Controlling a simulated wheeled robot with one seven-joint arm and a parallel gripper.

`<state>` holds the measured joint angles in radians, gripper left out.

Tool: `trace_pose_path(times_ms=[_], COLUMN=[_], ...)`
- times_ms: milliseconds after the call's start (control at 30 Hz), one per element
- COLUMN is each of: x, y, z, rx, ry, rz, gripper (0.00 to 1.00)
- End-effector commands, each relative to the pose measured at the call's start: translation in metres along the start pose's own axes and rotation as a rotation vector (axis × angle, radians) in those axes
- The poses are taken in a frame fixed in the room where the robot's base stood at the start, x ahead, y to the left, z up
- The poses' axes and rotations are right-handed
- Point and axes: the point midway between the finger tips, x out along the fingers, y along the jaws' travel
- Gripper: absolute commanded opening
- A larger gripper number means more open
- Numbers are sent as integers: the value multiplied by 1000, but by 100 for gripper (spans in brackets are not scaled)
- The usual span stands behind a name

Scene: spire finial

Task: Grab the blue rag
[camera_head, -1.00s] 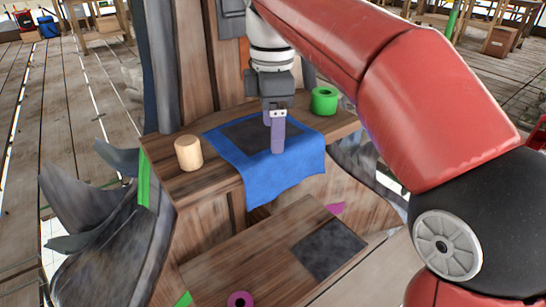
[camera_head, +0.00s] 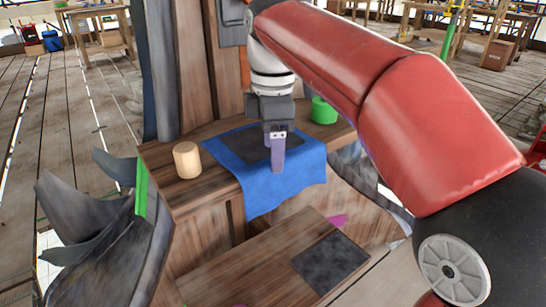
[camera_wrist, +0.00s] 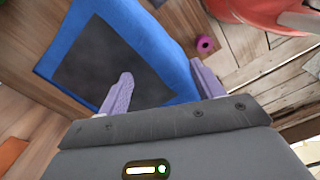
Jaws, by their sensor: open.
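The blue rag (camera_head: 284,186) lies on the wooden ledge, its front part hanging over the edge. A dark square patch shows in the middle of it. It also shows in the wrist view (camera_wrist: 70,45), beyond the fingers. My gripper (camera_head: 277,168) has purple fingers and points down over the front part of the rag. In the wrist view, the fingers of my gripper (camera_wrist: 162,85) are spread apart, with rag showing between and beyond them. I cannot tell whether the fingertips touch the cloth.
A wooden cylinder (camera_head: 187,160) stands on the ledge left of the rag. A green ring-shaped piece (camera_head: 323,110) stands at the back right, close to my arm. A lower wooden step (camera_head: 240,275) with a dark square is in front. A magenta ring (camera_wrist: 205,43) shows in the wrist view.

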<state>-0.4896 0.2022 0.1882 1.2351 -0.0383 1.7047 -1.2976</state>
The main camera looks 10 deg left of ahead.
Motion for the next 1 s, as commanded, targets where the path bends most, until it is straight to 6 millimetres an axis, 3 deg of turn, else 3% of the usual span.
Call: trace_pose_path(times_ms=[1000], x=[3], y=[0], z=[0], rx=[0], ry=[-1], rz=[-7], gripper=[0])
